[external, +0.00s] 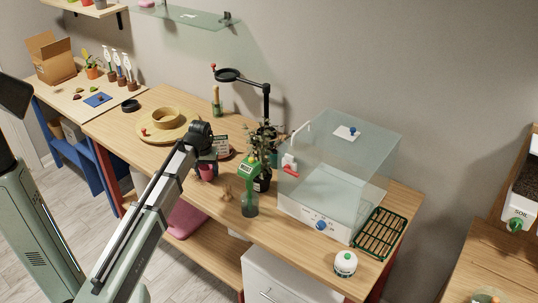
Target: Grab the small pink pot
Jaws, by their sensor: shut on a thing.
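The small pink pot (206,173) shows just below and beside the end of my arm, over the wooden table. My gripper (207,163) is at the pot's top and is shut on it. The fingers are small and partly hidden behind the arm's end, so the exact grip on the rim or wall is hard to see. I cannot tell whether the pot touches the tabletop.
A green spray bottle (250,192) and a leafy plant (263,150) stand right of my gripper. A clear box (335,165) and a green rack (380,233) fill the right side. The front table edge is close.

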